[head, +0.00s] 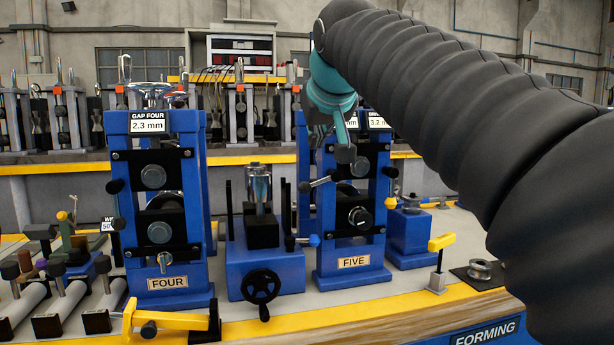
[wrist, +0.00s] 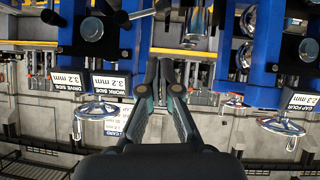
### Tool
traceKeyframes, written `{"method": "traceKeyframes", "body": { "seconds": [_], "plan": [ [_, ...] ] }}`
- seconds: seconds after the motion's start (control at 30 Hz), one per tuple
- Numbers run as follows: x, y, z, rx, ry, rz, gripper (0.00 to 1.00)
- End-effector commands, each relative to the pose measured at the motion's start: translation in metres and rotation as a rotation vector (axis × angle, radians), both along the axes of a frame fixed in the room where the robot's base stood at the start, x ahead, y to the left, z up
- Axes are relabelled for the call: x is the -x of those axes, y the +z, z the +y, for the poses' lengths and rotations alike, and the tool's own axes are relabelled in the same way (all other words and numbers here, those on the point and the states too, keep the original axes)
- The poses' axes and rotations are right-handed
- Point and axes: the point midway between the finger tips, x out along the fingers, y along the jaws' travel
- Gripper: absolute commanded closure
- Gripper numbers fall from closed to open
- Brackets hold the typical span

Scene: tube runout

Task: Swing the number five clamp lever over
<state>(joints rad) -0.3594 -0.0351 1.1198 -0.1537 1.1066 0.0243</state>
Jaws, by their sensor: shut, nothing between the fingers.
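The stand marked FIVE (head: 355,263) is a blue upright frame with black roller blocks, right of centre in the head view. A short silver clamp lever (head: 320,182) with a black end sticks out from its left side. It appears to be the silver bar near the top edge of the upside-down wrist view (wrist: 141,14). My gripper (head: 344,152) hangs in front of the upper part of this stand, above the lever. Its fingers are together and empty, and they also show in the wrist view (wrist: 166,68). I see no contact with the lever; the exact gap is unclear.
The blue stand marked FOUR (head: 168,282) is to the left. Between them sits a blue unit with a black handwheel (head: 261,286). A yellow handle (head: 441,243) stands at the right. My arm covers the right side.

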Motion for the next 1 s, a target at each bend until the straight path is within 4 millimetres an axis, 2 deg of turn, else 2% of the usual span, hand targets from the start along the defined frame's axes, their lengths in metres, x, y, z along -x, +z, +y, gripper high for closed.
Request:
{"method": "traceKeyframes", "body": {
  "seconds": [0.17,0.57,0.77,1.0],
  "plan": [
    [-0.006,0.011,0.009,-0.003,0.010,-0.020,1.00],
    [-0.009,0.009,0.009,-0.003,0.010,-0.020,1.00],
    [-0.028,-0.005,0.013,-0.003,0.010,-0.018,1.00],
    [-0.065,-0.030,0.021,-0.004,0.009,-0.018,1.00]
  ]
}}
